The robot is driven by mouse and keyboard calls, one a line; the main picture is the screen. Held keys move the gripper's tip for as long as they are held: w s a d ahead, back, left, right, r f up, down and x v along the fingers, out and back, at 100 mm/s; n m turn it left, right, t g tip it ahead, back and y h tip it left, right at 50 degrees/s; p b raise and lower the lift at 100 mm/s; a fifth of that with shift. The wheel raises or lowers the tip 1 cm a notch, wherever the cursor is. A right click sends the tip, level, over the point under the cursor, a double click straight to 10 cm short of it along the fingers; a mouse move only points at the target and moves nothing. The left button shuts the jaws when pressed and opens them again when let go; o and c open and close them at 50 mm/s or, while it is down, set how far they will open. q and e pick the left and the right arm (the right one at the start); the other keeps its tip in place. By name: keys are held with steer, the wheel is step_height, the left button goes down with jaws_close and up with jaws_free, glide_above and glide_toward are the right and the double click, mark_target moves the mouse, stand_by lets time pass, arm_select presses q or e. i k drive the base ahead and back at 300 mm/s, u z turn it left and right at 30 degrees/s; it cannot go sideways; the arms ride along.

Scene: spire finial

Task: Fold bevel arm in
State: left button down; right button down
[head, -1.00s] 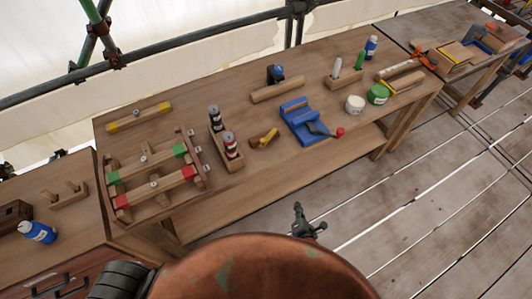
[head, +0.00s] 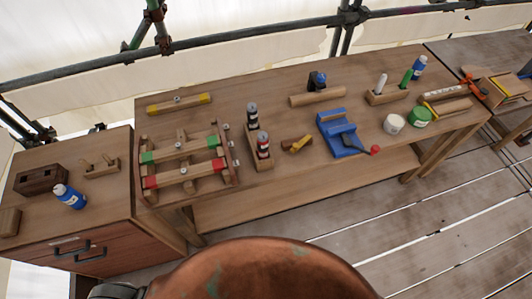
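What looks like the bevel (head: 297,144), a small brown piece with a yellow part, lies on the middle of the long workbench, between the dark-and-red bottles and the blue vise. It is too small to tell how far its arm is folded. Neither gripper shows in the head view. A dark rounded part at the bottom left edge is cut off, and I cannot tell what it is.
A large copper dome (head: 262,272) fills the bottom centre. On the workbench (head: 230,98) are a wooden frame with clamps (head: 184,162), bottles (head: 263,146), a blue vise (head: 340,135) and paint pots (head: 394,123). A drawer cabinet (head: 95,244) stands at left.

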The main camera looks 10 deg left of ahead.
mark_target(296, 146)
steer(key=u, duration=0.7)
steer(key=k, duration=0.9)
steer(key=z, duration=1.15)
steer(key=i, duration=0.5)
steer(key=u, duration=0.1)
